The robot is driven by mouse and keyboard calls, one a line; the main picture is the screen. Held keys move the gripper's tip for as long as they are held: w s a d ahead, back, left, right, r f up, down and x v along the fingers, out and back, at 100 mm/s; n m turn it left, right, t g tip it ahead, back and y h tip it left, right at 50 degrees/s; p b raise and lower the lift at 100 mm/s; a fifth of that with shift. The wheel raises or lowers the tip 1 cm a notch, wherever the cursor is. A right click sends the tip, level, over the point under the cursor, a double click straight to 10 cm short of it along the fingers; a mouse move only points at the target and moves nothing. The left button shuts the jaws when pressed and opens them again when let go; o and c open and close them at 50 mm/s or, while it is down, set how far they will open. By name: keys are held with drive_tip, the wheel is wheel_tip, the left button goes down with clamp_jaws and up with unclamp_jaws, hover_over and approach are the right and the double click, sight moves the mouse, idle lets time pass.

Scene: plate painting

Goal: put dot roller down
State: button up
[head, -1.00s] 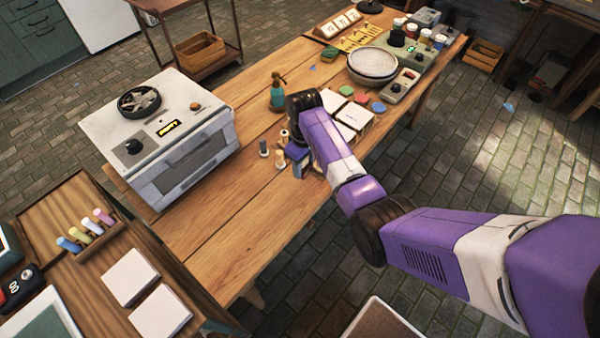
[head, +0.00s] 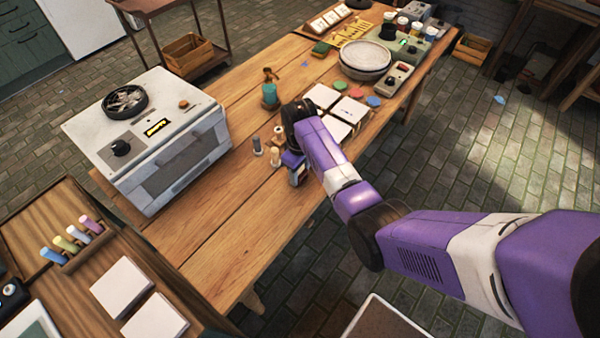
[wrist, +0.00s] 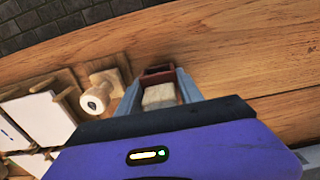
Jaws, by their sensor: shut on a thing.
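In the wrist view my gripper (wrist: 159,88) is shut on the dot roller (wrist: 160,97). A cream block and a dark red end show between its grey fingers. The roller is close over the wooden table (wrist: 235,60); I cannot tell whether it touches. In the head view my gripper (head: 293,168) is low by the table's near edge, right of a few small upright tools (head: 257,146). My arm hides part of the gripper there, and I cannot make out the roller.
A round-headed wooden tool (wrist: 95,100) stands left of my gripper in the wrist view. White tiles (head: 322,96) lie beyond my gripper, with a spray bottle (head: 269,93) to their left. A kiln-like box (head: 150,140) is at the left. Bare table lies in front of it.

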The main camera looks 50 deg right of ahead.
drive_tip(key=shift+s+f, duration=0.3)
drive_tip(key=shift+f, duration=0.25)
clamp_jaws()
drive_tip(key=o, duration=1.4)
unclamp_jaws()
drive_tip(key=shift+a, duration=0.1)
drive_tip(key=r, duration=1.3)
drive_tip(key=shift+w+r+b, duration=0.2)
drive_tip(key=shift+r+b, duration=0.05)
drive_tip(key=shift+b, duration=0.1)
